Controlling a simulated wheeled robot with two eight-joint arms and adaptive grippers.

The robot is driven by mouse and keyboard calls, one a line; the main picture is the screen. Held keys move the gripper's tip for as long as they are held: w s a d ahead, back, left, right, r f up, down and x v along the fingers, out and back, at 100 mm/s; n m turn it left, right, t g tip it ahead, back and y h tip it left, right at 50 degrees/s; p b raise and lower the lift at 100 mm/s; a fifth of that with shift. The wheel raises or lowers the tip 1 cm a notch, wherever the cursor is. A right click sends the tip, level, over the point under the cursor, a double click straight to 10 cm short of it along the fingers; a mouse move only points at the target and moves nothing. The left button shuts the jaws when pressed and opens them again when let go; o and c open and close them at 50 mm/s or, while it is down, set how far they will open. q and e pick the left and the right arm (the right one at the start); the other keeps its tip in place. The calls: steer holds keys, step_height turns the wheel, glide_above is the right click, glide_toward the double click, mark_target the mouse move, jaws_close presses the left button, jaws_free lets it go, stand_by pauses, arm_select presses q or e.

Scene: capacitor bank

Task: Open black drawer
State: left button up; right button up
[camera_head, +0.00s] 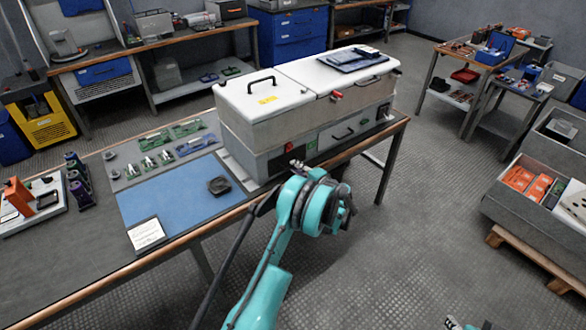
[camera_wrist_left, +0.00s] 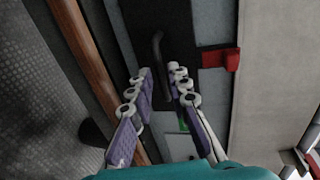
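In the left wrist view a dark, nearly black front panel (camera_wrist_left: 203,22) carries a bent black bar handle (camera_wrist_left: 158,48). My left gripper (camera_wrist_left: 160,72) is open, with its two purple-padded fingers apart and the handle in line with the gap between them. I cannot tell if a finger touches the handle. In the head view my left gripper (camera_head: 297,165) is at the lower front of the white-and-grey cabinet (camera_head: 232,125), and my wrist hides part of that front. Only a small piece at the bottom edge may belong to my right gripper; its fingers cannot be made out.
A red block (camera_wrist_left: 220,60) sticks out beside the dark panel. A grey drawer front with a black handle (camera_head: 343,134) is to the right on the cabinet. A blue mat (camera_head: 165,200) and a dark tray (camera_head: 219,185) lie left of it.

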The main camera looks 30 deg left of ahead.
arm_select(q)
steer(key=shift+x, duration=1.25)
jaws_close()
steer(key=shift+d, duration=0.15)
steer(key=f+v, duration=0.2)
steer(key=v, duration=0.7)
steer(key=f+v, duration=0.2)
steer(key=v, duration=0.7)
steer(key=shift+s+d, duration=0.45)
steer(key=shift+d, duration=0.3)
steer(key=shift+r, duration=0.1)
